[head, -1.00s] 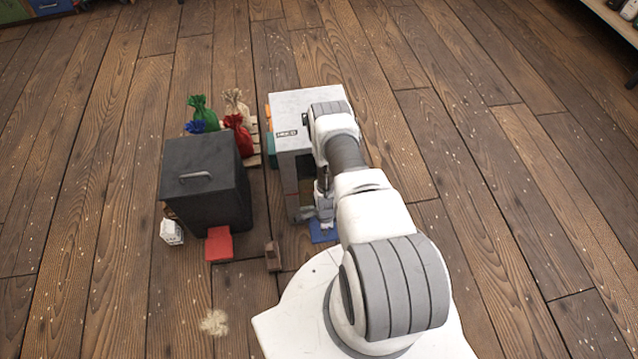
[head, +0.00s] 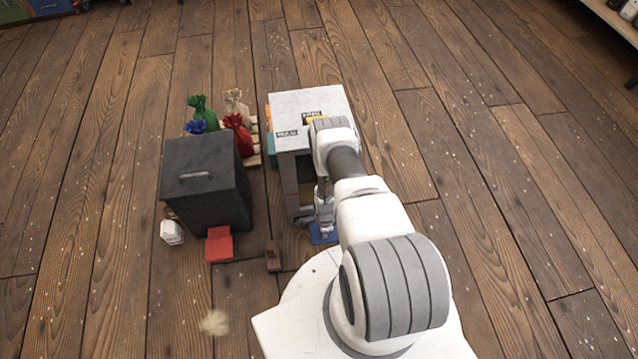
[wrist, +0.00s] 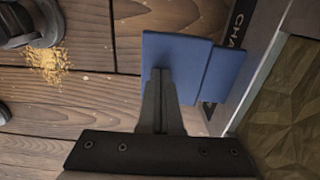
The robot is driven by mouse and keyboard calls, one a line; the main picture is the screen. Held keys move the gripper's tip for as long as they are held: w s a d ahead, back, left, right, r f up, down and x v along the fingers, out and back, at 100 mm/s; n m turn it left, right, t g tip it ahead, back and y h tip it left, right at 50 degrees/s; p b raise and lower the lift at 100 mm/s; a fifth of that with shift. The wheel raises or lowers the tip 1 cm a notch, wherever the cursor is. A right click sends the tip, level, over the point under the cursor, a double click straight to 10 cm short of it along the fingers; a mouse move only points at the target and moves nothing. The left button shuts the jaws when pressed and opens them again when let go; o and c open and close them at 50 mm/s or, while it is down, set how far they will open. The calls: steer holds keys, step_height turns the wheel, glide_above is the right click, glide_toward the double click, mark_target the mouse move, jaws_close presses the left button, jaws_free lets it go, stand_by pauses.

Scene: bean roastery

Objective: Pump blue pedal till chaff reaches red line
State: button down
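The blue pedal (head: 318,238) sits low at the front of the grey chaff machine (head: 285,105), mostly covered by my arm in the head view. In the wrist view the blue pedal (wrist: 180,48) shows as a plate with a step. My gripper (wrist: 160,75) has its fingers together, nothing between them, and their tips overlap the pedal. Whether they touch it I cannot tell. The machine's window (wrist: 285,110) shows tan, flaky material at the right of the wrist view.
A black bin (head: 205,190) with a red pedal (head: 218,245) stands left of the machine. A white object (head: 171,232), a small brown block (head: 273,256) and a tan pile (head: 214,322) are on the floor. Several coloured sacks (head: 238,132) stand behind. Floor at right is clear.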

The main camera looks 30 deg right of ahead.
steer(key=shift+f, duration=1)
steer(key=shift+s, duration=0.1)
step_height(320, 180, up, 9)
steer(key=p, duration=0.6)
steer(key=shift+p, duration=0.4)
